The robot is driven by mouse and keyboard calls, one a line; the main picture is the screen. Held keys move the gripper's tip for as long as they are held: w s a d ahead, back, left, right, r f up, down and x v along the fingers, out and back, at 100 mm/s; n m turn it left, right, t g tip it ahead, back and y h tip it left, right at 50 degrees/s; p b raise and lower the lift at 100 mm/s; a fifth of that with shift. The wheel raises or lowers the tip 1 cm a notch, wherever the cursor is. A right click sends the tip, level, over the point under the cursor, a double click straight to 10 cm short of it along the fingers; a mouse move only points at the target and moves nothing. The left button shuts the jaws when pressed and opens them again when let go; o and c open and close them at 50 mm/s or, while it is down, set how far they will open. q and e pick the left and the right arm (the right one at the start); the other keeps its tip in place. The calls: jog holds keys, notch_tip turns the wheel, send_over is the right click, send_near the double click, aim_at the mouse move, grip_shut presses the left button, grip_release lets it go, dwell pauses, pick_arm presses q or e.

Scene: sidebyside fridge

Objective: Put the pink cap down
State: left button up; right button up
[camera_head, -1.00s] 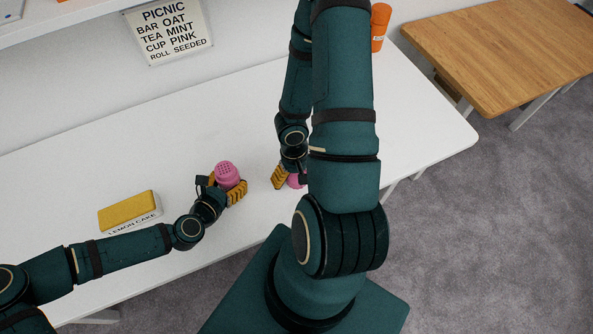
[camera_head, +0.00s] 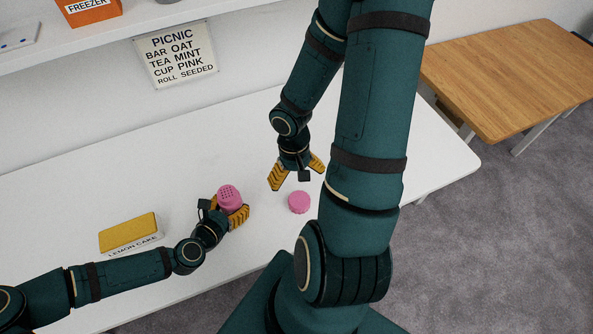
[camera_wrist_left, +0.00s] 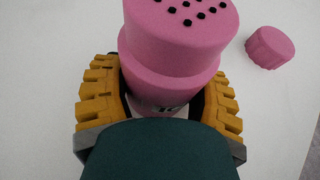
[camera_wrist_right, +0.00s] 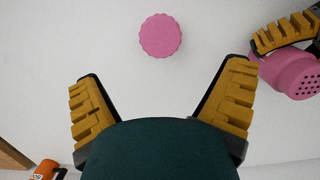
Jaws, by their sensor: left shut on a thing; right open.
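The pink cap (camera_head: 299,202) lies on the white table, apart from both grippers. It also shows in the left wrist view (camera_wrist_left: 270,47) and in the right wrist view (camera_wrist_right: 161,36). My left gripper (camera_head: 236,209) is shut on a pink shaker (camera_head: 229,196) with dark holes in its top, which shows large between the fingers in the left wrist view (camera_wrist_left: 180,40). My right gripper (camera_head: 296,176) is open and empty, just behind the cap.
A yellow-topped lemon cake box (camera_head: 128,233) sits on the white table (camera_head: 160,170) left of the shaker. A sign (camera_head: 176,54) is on the wall behind. A wooden table (camera_head: 510,75) stands at the right. An orange container (camera_wrist_right: 45,169) shows in the right wrist view.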

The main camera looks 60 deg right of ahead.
jog(key=shift+w+r, duration=0.15)
jog(key=shift+r, duration=0.7)
pick_arm(q)
jog(key=o, duration=1.4)
jog(key=v, duration=1.2)
jog(key=shift+r, duration=0.1)
jog(key=shift+s, duration=0.15)
